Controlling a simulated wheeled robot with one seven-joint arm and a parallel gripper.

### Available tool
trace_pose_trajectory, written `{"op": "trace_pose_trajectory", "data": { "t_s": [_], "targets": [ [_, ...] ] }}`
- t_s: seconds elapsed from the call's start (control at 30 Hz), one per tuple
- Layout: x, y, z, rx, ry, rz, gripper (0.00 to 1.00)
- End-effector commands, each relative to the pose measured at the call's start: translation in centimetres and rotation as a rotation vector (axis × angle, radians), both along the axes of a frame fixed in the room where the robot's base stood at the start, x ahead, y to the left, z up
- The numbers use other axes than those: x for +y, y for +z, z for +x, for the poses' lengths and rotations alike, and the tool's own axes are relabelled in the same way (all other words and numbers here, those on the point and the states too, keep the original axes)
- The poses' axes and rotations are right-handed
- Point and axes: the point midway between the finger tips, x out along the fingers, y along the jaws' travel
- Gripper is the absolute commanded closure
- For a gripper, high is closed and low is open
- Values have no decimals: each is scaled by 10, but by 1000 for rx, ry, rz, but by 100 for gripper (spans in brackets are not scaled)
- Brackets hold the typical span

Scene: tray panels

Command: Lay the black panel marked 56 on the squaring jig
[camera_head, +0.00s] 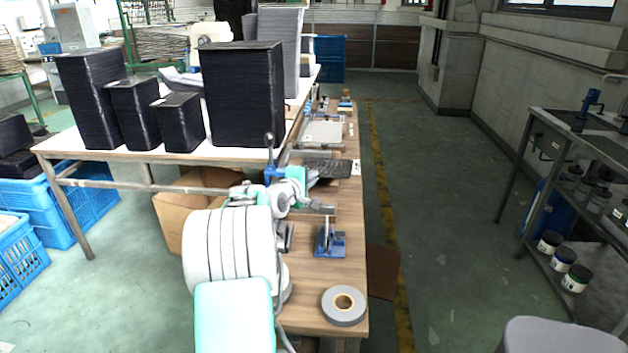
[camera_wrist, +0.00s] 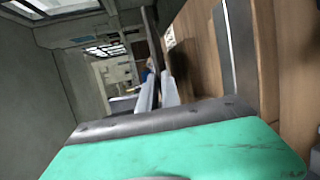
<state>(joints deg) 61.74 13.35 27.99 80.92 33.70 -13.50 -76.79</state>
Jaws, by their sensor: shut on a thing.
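The black panel (camera_head: 332,168) is a thin dark sheet over the narrow wooden bench in the head view. No number can be read on it. My gripper (camera_head: 308,173) is at its left side and shut on it. In the wrist view, my two pale fingers (camera_wrist: 158,84) are close together, with a thin dark edge of the panel (camera_wrist: 151,35) beyond them. A flat light grey plate (camera_head: 322,133), which looks like the squaring jig, lies on the bench just beyond the panel. The panel appears apart from it.
A blue-based tool (camera_head: 330,242) and a grey tape roll (camera_head: 344,305) stand on the near bench. A blue lever device (camera_head: 270,172) is left of my gripper. Black stacks (camera_head: 242,95) fill the white table at left.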

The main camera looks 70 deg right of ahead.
Motion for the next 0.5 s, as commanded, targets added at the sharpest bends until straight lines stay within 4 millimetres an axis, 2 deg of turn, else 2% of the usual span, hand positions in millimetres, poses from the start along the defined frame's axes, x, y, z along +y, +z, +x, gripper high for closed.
{"op": "trace_pose_trajectory", "data": {
  "t_s": [0.03, 0.1, 0.5],
  "targets": [
    [0, 11, 6, -8, 13, -10, 100],
    [-1, 14, 6, -8, 11, -9, 100],
    [-3, 13, -6, -3, 25, -4, 100]
  ]
}}
